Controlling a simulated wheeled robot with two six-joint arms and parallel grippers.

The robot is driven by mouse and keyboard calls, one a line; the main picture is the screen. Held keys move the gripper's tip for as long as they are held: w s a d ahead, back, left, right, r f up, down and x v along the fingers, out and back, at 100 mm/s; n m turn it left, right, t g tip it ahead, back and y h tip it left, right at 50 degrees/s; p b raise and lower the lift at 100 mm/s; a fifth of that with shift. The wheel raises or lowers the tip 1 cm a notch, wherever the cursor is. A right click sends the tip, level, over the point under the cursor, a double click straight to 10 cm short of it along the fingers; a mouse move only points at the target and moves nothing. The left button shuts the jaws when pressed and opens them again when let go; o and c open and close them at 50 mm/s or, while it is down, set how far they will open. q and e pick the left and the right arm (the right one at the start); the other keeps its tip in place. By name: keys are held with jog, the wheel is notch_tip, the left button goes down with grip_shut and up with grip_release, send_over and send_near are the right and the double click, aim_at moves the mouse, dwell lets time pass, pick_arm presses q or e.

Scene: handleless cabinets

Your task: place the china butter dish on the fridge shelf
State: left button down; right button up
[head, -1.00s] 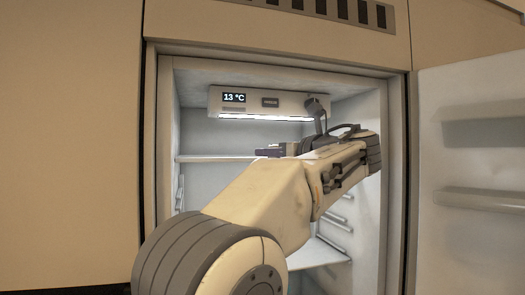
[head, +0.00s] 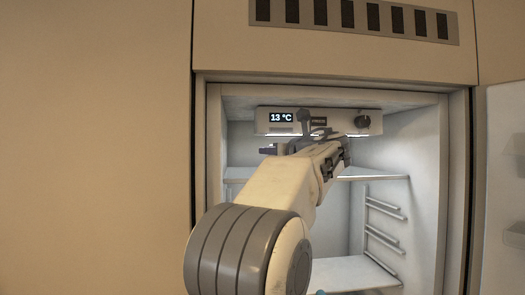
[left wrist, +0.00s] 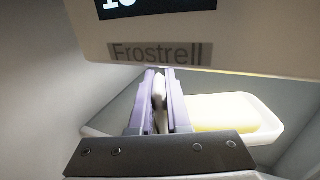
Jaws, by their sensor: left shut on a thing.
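The open fridge has an upper shelf (head: 375,177) and a lower shelf (head: 350,275), both bare where they show. My left gripper (head: 268,150) reaches into the upper compartment, above the upper shelf's level and close under the control panel. In the left wrist view its purple fingers (left wrist: 155,105) are shut on a thin white part of the butter dish. The white china dish with yellow butter (left wrist: 225,113) shows behind and to the right of the fingers. The arm and gripper hide the dish in the head view.
The control panel (head: 318,121), reading 13 °C, hangs from the fridge ceiling; it also looms close in the left wrist view (left wrist: 200,50). The open fridge door (head: 505,200) stands at the right. A closed cabinet front (head: 95,150) fills the left.

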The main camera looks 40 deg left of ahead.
pick_arm(q)
jog(key=p+x, duration=0.2)
jog(key=x, duration=0.3)
jog(key=shift+r, duration=0.2)
jog(key=shift+d+f, duration=0.15)
jog(key=shift+f, duration=0.5)
jog(key=shift+d+f, duration=0.15)
jog(key=shift+f, duration=0.05)
jog(key=shift+f, duration=0.15)
jog(key=c, duration=0.9)
grip_release()
